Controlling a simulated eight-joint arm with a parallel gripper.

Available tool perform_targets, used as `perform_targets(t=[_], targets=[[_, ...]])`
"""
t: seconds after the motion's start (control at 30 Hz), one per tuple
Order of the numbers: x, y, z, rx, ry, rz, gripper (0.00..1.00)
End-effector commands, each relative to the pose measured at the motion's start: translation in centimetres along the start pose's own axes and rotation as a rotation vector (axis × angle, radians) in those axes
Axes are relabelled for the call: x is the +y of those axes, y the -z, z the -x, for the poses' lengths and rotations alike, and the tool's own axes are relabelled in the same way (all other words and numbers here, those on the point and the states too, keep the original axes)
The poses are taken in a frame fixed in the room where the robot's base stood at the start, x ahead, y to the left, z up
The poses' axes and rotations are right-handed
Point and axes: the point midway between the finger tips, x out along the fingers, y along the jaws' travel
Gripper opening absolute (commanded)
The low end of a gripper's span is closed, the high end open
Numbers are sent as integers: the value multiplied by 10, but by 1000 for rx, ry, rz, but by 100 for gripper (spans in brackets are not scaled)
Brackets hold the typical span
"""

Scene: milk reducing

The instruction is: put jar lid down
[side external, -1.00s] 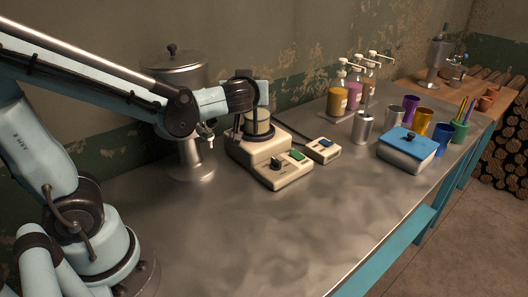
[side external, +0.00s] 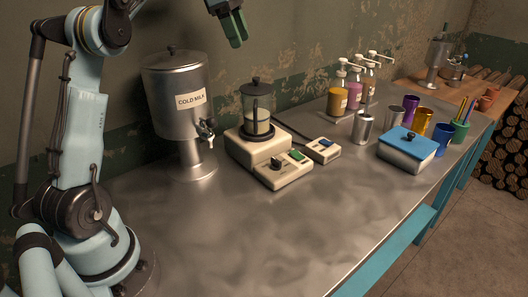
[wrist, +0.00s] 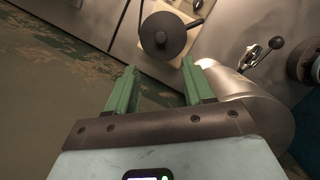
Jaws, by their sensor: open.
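The jar (side external: 257,112) is a clear vessel with pale milk inside, standing upright on the cream blender-like base (side external: 258,146). The dark jar lid (side external: 257,83) with its knob sits on top of the jar. In the wrist view the lid (wrist: 163,36) is a dark disc seen from above, beyond my fingertips. My gripper (side external: 236,28) has green fingers and is high above the bench, up and to the left of the jar. In the wrist view my gripper (wrist: 158,82) is open with nothing between its fingers.
A steel cold milk dispenser (side external: 176,98) with a tap stands left of the jar. A control box (side external: 322,150) is right of the base. Pump bottles (side external: 354,90), a steel cup (side external: 363,127), coloured cups and a blue-lidded box (side external: 406,146) stand farther right. The front of the bench (side external: 270,230) is clear.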

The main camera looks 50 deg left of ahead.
Motion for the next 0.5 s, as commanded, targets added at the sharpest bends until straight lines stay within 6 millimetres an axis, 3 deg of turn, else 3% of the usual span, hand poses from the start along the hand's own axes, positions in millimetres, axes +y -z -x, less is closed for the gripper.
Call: perform_targets(t=[0.23, 0.5], targets=[[4, 7, 12, -77, 33, 147, 52], [2, 4, -10, -77, 34, 145, 52]])
